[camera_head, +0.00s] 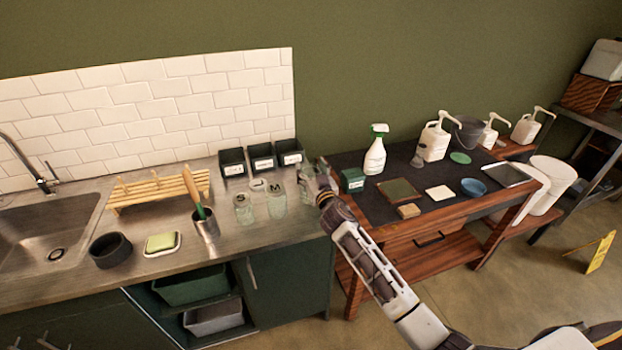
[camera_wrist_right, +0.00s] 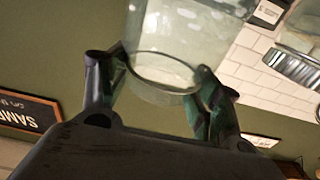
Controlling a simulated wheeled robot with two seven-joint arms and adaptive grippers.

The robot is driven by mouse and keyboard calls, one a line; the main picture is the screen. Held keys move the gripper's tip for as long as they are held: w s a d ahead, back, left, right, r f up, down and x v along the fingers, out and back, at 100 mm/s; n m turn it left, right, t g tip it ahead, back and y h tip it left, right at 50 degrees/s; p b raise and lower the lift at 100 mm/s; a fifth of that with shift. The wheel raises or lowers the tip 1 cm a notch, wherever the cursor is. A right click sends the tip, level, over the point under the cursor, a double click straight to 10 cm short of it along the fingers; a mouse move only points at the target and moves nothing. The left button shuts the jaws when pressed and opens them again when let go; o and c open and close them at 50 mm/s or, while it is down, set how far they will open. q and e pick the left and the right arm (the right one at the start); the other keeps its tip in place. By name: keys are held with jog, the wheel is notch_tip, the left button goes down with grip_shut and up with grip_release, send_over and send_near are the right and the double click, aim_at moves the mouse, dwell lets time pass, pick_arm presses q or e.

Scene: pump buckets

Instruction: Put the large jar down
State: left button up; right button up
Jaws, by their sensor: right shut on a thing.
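The large jar (camera_wrist_right: 180,40) is clear glass with a round rim. My right gripper (camera_wrist_right: 160,95) is shut on it, one finger on each side, in the wrist view. In the head view the right gripper (camera_head: 320,182) is at the right end of the steel counter, and the jar (camera_head: 307,184) shows only partly beside its fingers. I cannot tell whether the jar touches the counter. Two clear jars, marked S (camera_head: 243,210) and M (camera_head: 276,202), stand on the counter to its left. My left gripper is not in view.
Three dark labelled bins (camera_head: 261,158) stand behind the jars. A tool cup (camera_head: 205,229) and wooden rack (camera_head: 150,194) are further left. Right of the gripper, a dark-topped table (camera_head: 440,205) holds a green box (camera_head: 353,181) and spray bottle (camera_head: 375,155).

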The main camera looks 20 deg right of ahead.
aim_at(307, 170)
jog(key=shift+f+b, duration=0.3)
jog(key=shift+f, duration=1.55)
jog(key=o, duration=1.2)
jog(key=shift+s, duration=0.8)
jog(key=s+b, duration=0.1)
jog(key=s, duration=0.9)
jog(key=shift+s+d+f+b, duration=0.2)
jog(key=shift+b, duration=0.1)
